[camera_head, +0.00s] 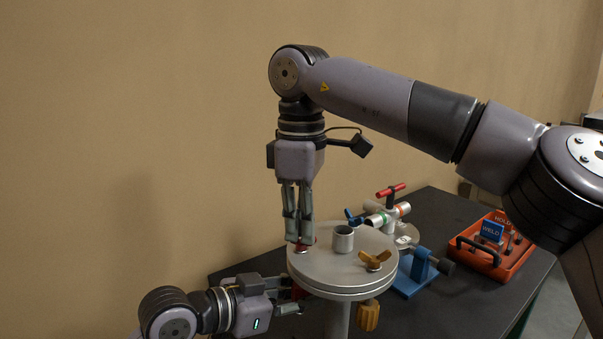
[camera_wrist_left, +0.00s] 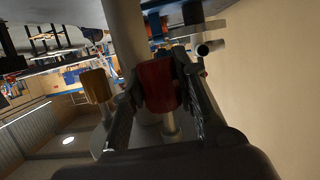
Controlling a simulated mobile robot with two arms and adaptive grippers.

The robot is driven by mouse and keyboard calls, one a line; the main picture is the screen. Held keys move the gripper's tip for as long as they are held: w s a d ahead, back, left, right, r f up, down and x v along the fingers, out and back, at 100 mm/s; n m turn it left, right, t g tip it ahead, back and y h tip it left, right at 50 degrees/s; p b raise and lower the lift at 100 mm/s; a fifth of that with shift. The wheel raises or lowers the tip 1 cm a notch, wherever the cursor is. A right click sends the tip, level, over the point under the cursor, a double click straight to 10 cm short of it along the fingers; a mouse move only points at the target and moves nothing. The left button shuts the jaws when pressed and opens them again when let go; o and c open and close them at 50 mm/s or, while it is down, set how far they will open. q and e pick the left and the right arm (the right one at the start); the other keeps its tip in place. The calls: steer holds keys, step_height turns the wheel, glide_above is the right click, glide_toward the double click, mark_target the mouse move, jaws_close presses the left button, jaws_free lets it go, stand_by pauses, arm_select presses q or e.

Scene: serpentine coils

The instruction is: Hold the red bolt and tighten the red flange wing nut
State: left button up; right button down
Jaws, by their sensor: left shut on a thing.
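The red flange wing nut (camera_head: 309,239) sits at the left edge of the round grey plate (camera_head: 323,272), mostly hidden by my right gripper (camera_head: 299,241). That gripper points straight down with its fingertips at the nut; whether they are closed on it I cannot tell. The red bolt (camera_head: 298,292) shows below the plate's left edge. My left gripper (camera_head: 296,300) reaches in from the left under the plate. In the left wrist view, its two fingers (camera_wrist_left: 157,82) are shut on the sides of the red bolt head (camera_wrist_left: 158,88).
A grey cup-like tube (camera_head: 343,239) and an orange-brown wing nut (camera_head: 375,260) stand on the plate; an orange-brown bolt head (camera_head: 368,315) hangs below. Behind are a pipe assembly with a red handle (camera_head: 391,190), a blue vise (camera_head: 418,270) and an orange tray (camera_head: 487,262).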

steer(key=shift+r+m, duration=0.25)
steer(key=shift+m, duration=0.55)
steer(key=shift+s+a+f+m, duration=0.15)
steer(key=shift+m, duration=0.55)
steer(key=c, duration=1.8)
jaws_free()
steer(key=shift+c, duration=0.2)
